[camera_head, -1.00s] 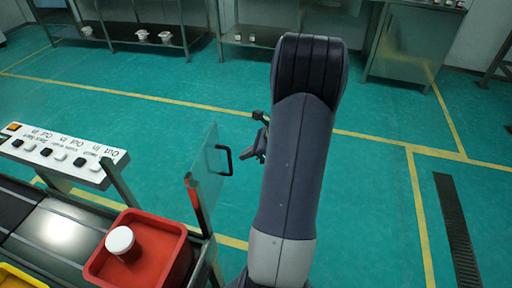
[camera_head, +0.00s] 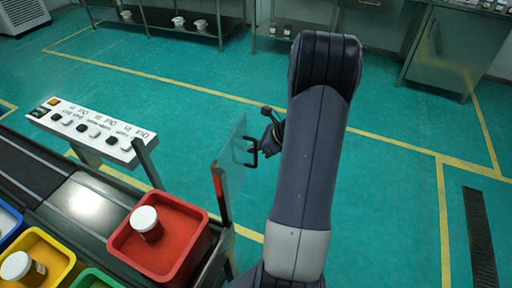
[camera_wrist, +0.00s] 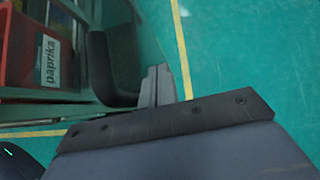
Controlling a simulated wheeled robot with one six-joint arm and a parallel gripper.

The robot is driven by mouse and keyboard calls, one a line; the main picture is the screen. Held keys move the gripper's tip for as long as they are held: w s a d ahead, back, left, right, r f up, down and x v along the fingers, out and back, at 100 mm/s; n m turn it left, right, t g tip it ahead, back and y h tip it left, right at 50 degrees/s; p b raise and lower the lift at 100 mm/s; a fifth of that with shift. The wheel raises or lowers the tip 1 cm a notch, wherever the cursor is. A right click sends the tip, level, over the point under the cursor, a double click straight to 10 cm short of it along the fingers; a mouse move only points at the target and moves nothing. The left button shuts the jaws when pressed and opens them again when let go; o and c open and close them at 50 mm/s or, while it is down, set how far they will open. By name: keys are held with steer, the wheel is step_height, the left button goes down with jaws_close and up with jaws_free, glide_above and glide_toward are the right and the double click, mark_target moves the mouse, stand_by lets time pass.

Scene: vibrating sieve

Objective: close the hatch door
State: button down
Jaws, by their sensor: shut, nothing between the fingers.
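The hatch door (camera_head: 232,168) is a clear panel with a black handle (camera_head: 250,152), standing upright and swung out from the conveyor's right end. The handle is large at upper left in the wrist view (camera_wrist: 115,65). My gripper (camera_head: 270,135) is just right of the handle in the head view, partly hidden behind my arm. In the wrist view its grey fingers (camera_wrist: 157,85) are together and empty, close beside the handle's right side. I cannot tell whether they touch it.
A red bin (camera_head: 118,240) with a white-lidded jar (camera_head: 146,222) sits on the conveyor (camera_head: 60,210) left of the door. Yellow, green and blue bins stand at lower left. A button panel (camera_head: 90,130) is behind. The floor right of my arm is clear.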

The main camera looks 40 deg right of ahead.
steer(key=w+a+n+g+y+p, duration=0.3)
steer(key=w+a+n+g+y, duration=0.15)
steer(key=w+a+n, duration=0.5)
steer(key=a+n+g+h, duration=0.3)
steer(key=a+n+g, duration=0.5)
steer(key=a, duration=0.9)
steer(key=shift+a+n, duration=0.4)
steer(key=shift+n, duration=0.25)
steer(key=shift+s+g, duration=0.15)
steer(key=shift+g, duration=0.2)
steer(key=v, duration=1.1)
steer(key=shift+d, duration=0.2)
steer(key=shift+f, duration=0.1)
steer(key=x, duration=1)
steer(key=shift+a, duration=0.2)
